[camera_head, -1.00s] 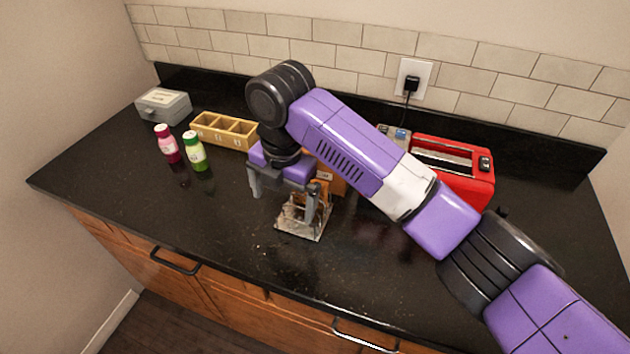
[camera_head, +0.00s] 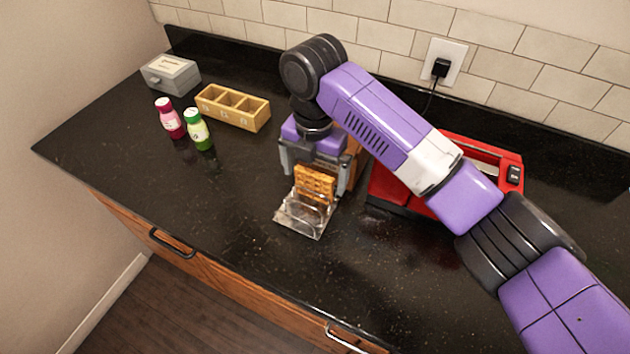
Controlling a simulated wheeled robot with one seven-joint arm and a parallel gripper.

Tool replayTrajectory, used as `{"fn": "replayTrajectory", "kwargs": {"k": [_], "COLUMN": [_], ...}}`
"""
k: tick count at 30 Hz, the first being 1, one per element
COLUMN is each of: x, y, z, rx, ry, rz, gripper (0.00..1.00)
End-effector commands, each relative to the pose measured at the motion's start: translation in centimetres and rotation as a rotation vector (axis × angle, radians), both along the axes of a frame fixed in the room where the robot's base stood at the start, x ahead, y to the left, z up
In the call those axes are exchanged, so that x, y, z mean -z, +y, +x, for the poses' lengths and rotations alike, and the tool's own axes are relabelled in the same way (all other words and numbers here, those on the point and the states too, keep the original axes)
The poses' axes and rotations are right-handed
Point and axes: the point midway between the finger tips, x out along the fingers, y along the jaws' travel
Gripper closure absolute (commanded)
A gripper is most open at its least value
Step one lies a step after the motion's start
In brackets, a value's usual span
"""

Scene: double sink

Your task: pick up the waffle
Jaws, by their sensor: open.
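The waffle (camera_head: 315,184) is a golden-brown grid-patterned piece. It stands upright in a clear holder (camera_head: 301,217) on the black counter, near the middle of the head view. My gripper (camera_head: 314,178) is open and reaches down from above, with one finger at each side of the waffle's upper part. I cannot tell whether the fingers touch it. The waffle's lower part shows only through the clear holder.
A red toaster (camera_head: 393,192) stands to the right, partly behind my arm. A brown wooden thing (camera_head: 353,163) is close behind my gripper. A wooden compartment box (camera_head: 232,106), two small bottles (camera_head: 198,130) and a grey box (camera_head: 170,75) are at the left. The front left counter is clear.

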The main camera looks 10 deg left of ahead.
Motion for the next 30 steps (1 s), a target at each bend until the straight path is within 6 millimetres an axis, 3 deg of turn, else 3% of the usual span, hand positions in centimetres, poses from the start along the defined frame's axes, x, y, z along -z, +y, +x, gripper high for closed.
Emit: {"fn": "replayTrajectory", "kwargs": {"k": [12, 20, 27, 30], "x": [4.9, 5.3, 5.2, 5.2], "y": [0.1, 0.1, 0.1, 0.1], "z": [0.2, 0.2, 0.2, 0.2], "rx": [0.001, 0.000, 0.000, 0.000], "ry": [0.001, 0.000, 0.000, -0.001], "rz": [0.000, 0.000, 0.000, 0.001], "gripper": [0.00, 0.00, 0.43, 0.43]}}
